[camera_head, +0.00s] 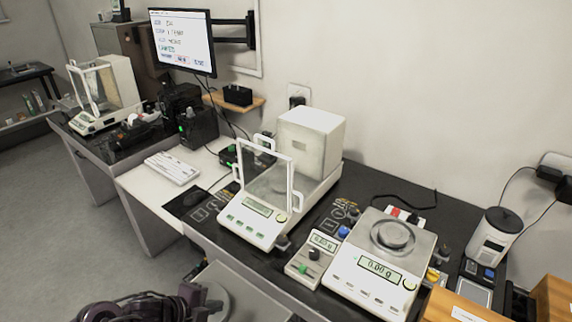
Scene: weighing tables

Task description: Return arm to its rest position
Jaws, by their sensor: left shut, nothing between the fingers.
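My left arm shows low at the bottom left of the head view, dark with purplish links and cables. My left gripper (205,301) is at the right end of it, near the bottom edge. It is shut with nothing in it, and it is apart from the tables and balances. Much of the arm is cut off by the frame's lower edge. My right gripper is not in view.
A glass-shielded balance (252,222) stands on the dark table, with an open-pan balance (378,270) reading 0.00 g to its right. A keyboard (172,168) lies on the white desk. A monitor (183,40) hangs above. Grey floor (60,235) is clear at left.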

